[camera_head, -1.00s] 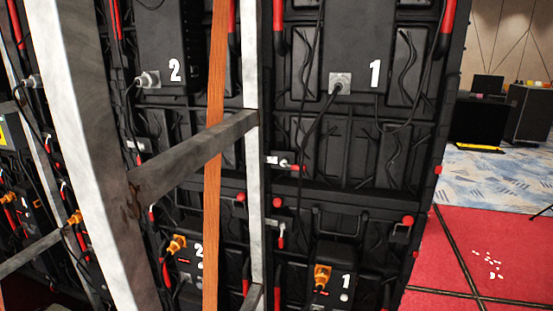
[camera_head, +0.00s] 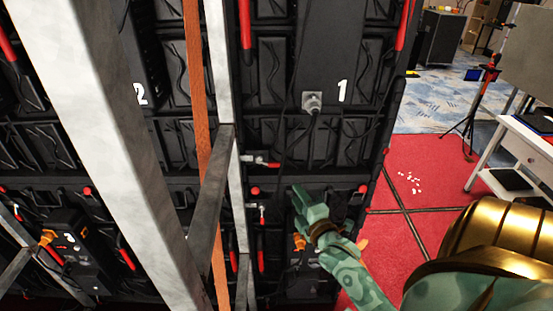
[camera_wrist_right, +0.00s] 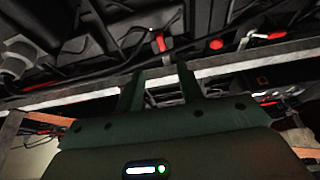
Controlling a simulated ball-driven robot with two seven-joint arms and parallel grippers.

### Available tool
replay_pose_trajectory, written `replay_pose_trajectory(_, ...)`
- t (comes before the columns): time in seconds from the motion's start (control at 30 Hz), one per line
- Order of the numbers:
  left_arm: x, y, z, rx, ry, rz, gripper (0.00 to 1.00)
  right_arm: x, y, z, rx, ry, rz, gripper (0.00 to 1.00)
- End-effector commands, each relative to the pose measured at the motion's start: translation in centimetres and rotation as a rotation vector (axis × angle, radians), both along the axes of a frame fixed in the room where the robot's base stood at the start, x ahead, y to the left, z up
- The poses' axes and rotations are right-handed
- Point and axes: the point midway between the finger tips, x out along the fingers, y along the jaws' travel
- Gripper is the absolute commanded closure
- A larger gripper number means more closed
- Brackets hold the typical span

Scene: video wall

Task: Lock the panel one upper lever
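Panel one (camera_head: 330,140) carries a white "1" and is black and ribbed. Near its lower left edge is a small silver lever (camera_head: 262,161) with a red tip, lying roughly level. Below the seam, a second silver latch (camera_head: 263,212) sits by a hanging red handle (camera_head: 261,254). My right gripper (camera_head: 300,196) is in front of the lower panel, right of and below the upper lever, apart from it. In the right wrist view its two fingers (camera_wrist_right: 160,69) stand apart with nothing held; a red-tipped lever (camera_wrist_right: 268,36) shows beyond, upper right. My left gripper is not in view.
A grey metal post (camera_head: 120,150), a slanted beam (camera_head: 212,190) and an orange-brown strip (camera_head: 200,110) stand in front of the panels at left. A black cable hangs from the plug (camera_head: 313,102). Red floor (camera_head: 425,225) is open at right, with a white table (camera_head: 510,150).

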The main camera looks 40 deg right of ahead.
Motion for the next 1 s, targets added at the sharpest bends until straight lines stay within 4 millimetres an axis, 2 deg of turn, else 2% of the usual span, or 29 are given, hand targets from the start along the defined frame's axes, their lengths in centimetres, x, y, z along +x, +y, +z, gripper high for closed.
replay_pose_trajectory(0.17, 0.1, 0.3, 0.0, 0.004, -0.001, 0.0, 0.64, 2.8, -0.9, 0.1, -0.004, -0.003, 0.0, 0.63)
replay_pose_trajectory(0.4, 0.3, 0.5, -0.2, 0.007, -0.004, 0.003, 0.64, 8.8, -2.8, 0.0, -0.002, -0.003, 0.0, 0.63)
replay_pose_trajectory(0.6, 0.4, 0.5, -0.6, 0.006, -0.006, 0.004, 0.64, 12.8, -4.1, 0.0, 0.0, -0.001, 0.0, 0.63)
replay_pose_trajectory(0.8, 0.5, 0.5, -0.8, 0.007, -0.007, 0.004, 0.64, 14.8, -4.7, -0.1, 0.0, 0.0, 0.001, 0.63)
replay_pose_trajectory(1.0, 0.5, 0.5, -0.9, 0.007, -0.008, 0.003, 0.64, 15.2, -4.8, 0.0, 0.0, 0.001, 0.0, 0.63)
